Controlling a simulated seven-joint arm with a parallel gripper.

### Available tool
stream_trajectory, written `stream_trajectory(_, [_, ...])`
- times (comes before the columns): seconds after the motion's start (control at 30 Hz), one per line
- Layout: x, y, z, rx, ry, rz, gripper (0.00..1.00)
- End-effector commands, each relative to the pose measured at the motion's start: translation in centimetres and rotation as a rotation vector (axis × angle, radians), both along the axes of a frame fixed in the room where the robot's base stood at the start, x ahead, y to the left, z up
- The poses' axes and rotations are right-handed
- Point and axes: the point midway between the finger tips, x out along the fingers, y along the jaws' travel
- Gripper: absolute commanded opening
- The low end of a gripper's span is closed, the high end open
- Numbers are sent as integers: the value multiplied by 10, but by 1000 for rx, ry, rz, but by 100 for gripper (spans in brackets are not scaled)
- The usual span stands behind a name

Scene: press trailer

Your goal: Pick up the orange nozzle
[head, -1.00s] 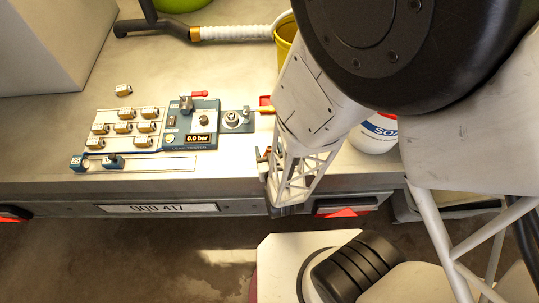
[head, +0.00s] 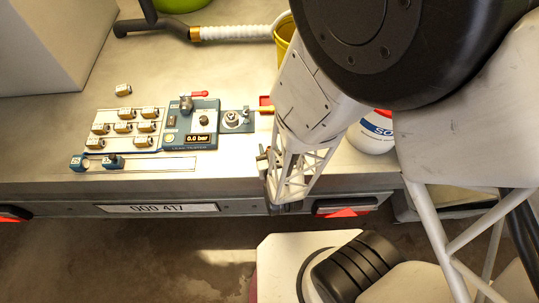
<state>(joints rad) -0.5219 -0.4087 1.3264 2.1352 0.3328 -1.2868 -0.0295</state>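A small orange piece (head: 265,109), which may be the nozzle, shows beside the blue fixture plate, next to a red tray (head: 265,101). My arm partly covers that area, so its full shape is hidden. My gripper (head: 284,206) hangs at the lower end of the white lattice link, over the table's front edge, nearer the camera than the orange piece. Its fingers are dark, small and partly hidden, so I cannot tell whether they are open or hold anything. A small brassy part (head: 263,163) shows at the left of the lattice; I cannot tell what it belongs to.
A blue leak tester (head: 190,124) reads 0.0 bar beside a board of several brass fittings (head: 124,127). Two blue blocks (head: 95,161) lie in front. The front-left tabletop is clear.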

Motion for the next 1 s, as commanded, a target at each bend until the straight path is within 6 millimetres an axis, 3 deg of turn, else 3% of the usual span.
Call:
stream_trajectory(0.1, [0, 0, 0, 0, 0, 0, 6])
stream_trajectory(0.53, [0, 0, 10, 0, -1, 0, 6])
stream_trajectory(1.0, [0, 0, 71, 2, -3, 1, 6])
